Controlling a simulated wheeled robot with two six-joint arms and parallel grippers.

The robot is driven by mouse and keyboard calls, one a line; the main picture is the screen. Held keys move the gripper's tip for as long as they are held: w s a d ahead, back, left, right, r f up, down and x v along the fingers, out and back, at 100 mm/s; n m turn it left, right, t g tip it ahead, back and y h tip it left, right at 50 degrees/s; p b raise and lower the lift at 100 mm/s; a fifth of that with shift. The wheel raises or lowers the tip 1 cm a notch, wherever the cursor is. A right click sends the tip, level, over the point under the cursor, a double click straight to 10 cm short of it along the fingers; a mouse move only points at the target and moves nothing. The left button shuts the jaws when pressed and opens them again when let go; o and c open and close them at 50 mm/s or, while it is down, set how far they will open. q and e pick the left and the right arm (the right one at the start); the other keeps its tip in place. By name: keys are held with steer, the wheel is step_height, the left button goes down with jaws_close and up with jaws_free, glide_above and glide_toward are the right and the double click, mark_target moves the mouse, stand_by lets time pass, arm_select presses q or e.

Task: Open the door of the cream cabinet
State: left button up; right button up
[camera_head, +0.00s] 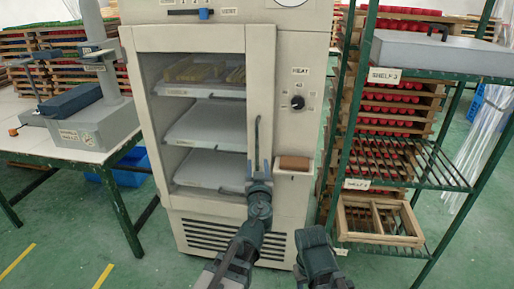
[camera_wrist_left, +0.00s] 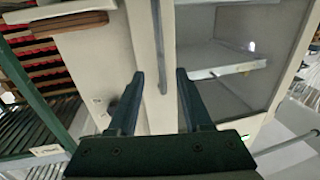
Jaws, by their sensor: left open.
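The cream cabinet (camera_head: 226,20) stands in the middle of the head view. Its door (camera_head: 262,65) looks shut, with a large window showing shelves inside. A grey vertical handle (camera_head: 257,132) runs along the door's right side. My left gripper (camera_head: 259,170) is open at the handle's lower part. In the left wrist view the handle (camera_wrist_left: 158,45) appears as a narrow bar between the two spread fingers (camera_wrist_left: 160,80). I cannot tell whether either finger touches it. Part of my right arm shows at the bottom of the head view, but its gripper does not.
A brown block (camera_head: 294,162) sits on a small ledge just right of my left gripper, below the heat knob (camera_head: 298,102). A green rack (camera_head: 405,75) stands close on the right. A white table (camera_head: 75,137) stands on the left. Some green floor (camera_head: 165,250) is clear in front.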

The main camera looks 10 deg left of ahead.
mark_target(257, 147)
arm_select(q)
steer(key=x, duration=1.2)
steer(key=shift+w, duration=0.15)
steer(key=shift+c, duration=0.3)
jaws_close()
stand_by(0.6)
